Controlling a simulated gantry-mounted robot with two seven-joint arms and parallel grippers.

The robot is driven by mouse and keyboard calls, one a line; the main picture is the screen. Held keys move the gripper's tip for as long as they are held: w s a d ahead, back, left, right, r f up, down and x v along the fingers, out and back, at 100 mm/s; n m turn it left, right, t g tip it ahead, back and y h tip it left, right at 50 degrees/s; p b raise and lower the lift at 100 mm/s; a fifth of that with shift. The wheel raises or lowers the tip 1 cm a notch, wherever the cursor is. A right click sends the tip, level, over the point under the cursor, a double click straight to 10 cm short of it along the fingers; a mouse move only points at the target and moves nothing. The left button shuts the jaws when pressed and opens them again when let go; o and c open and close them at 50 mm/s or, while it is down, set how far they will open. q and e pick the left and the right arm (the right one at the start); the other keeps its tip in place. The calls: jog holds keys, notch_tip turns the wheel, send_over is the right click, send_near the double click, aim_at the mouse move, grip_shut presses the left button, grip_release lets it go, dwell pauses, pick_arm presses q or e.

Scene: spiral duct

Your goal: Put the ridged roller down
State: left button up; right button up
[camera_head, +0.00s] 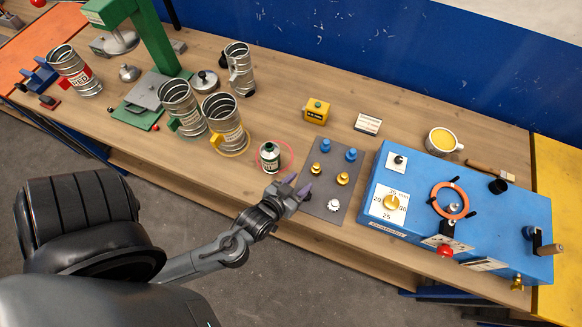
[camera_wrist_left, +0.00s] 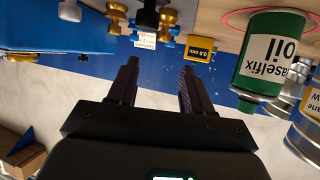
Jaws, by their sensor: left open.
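A pale roller with a ridged rim (camera_head: 333,205) stands on the grey mat (camera_head: 320,163) near its front edge. Two brass rollers (camera_head: 343,178) and two blue rollers (camera_head: 325,146) stand behind it on the mat. A small dark piece (camera_head: 307,194) is at the mat's left edge, partly hidden by my left gripper (camera_head: 297,188). That gripper hangs over the left edge of the mat, left of the pale roller and apart from it. In the left wrist view its fingers (camera_wrist_left: 156,85) are spread with nothing between them. My right gripper is out of view.
A green and white oil can (camera_head: 270,157) stands in a red ring just left of the mat; it also shows in the left wrist view (camera_wrist_left: 270,62). A blue control box (camera_head: 455,215) stands to the right. Spiral duct pieces (camera_head: 225,122) stand to the left. A yellow block (camera_head: 316,111) is behind.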

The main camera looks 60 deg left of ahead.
pick_arm(q)
jog(key=s+d+r+m+g+h, duration=0.2)
jog(key=s+d+m+g, duration=0.3)
jog(key=s+g, duration=0.4)
jog(key=shift+d+r+h, duration=0.15)
jog(key=shift+r+h, duration=0.25)
jog(key=shift+h, duration=0.5)
